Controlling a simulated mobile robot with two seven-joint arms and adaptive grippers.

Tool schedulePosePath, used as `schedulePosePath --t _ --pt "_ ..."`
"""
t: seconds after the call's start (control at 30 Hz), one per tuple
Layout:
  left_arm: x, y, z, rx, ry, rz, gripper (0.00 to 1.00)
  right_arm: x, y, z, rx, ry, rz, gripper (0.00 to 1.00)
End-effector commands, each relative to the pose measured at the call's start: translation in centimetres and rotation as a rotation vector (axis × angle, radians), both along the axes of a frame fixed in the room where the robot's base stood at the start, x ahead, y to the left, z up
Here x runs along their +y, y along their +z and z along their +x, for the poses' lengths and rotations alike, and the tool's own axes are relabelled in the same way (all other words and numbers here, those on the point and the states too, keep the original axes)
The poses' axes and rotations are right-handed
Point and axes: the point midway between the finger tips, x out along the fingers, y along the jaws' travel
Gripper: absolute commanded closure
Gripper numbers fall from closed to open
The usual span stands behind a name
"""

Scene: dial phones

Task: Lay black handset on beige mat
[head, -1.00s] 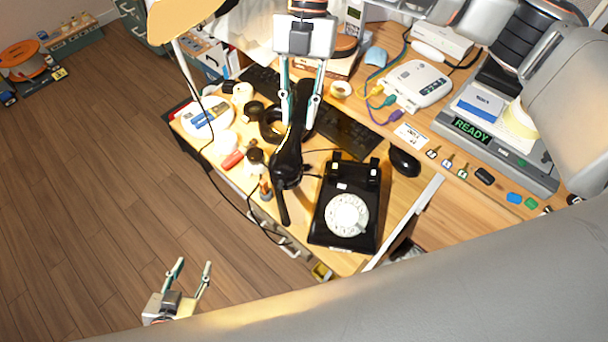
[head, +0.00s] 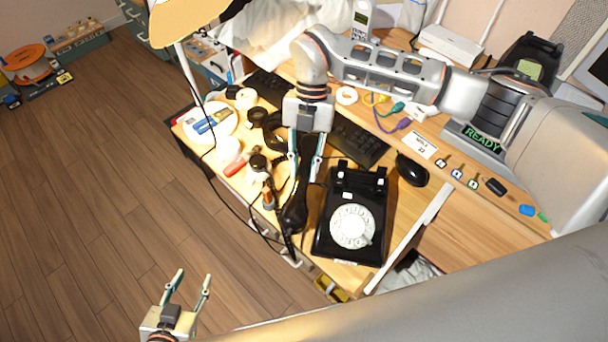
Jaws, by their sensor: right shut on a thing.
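The black handset (head: 297,205) hangs in my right gripper (head: 305,172), whose two fingers are shut around its upper part. Its lower end is beside the left edge of the black dial phone (head: 352,226). The phone's cradle is empty. My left gripper (head: 188,292) is open and empty, low at the left over the floor. I cannot make out a beige mat; my arm and the handset cover part of the desk.
A black keyboard (head: 357,140) lies behind the phone and a black mouse (head: 412,169) to its right. A red-handled tool (head: 236,166), tape rolls and a white round dish (head: 211,121) crowd the left side. A lamp (head: 185,20) stands at the back left.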

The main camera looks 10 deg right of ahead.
Motion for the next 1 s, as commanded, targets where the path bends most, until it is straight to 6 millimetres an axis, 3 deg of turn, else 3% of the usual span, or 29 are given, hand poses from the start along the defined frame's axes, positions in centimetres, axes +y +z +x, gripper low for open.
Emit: schedulePosePath --t 0.23,0.67,0.7,0.73,1.0 --pt "0.1 -0.8 -0.2 0.007 -0.001 0.004 0.6 0.0 -3.6 -0.2 0.007 -0.001 0.0 1.0" --pt "0.1 -0.5 0.0 0.001 -0.002 0.005 0.6 0.0 -4.1 -0.1 0.002 -0.001 0.0 1.0" --pt "0.1 -0.5 0.0 0.001 -0.002 0.005 0.6 0.0 -4.1 -0.1 0.001 -0.001 -0.001 0.68" --pt "0.1 -0.5 0.0 0.001 -0.002 0.005 0.6 0.0 -4.1 -0.1 0.001 -0.001 -0.001 0.61" --pt "0.1 -0.5 -0.1 0.002 -0.001 0.005 0.6 0.0 -4.1 -0.1 0.002 -0.001 0.0 0.61"
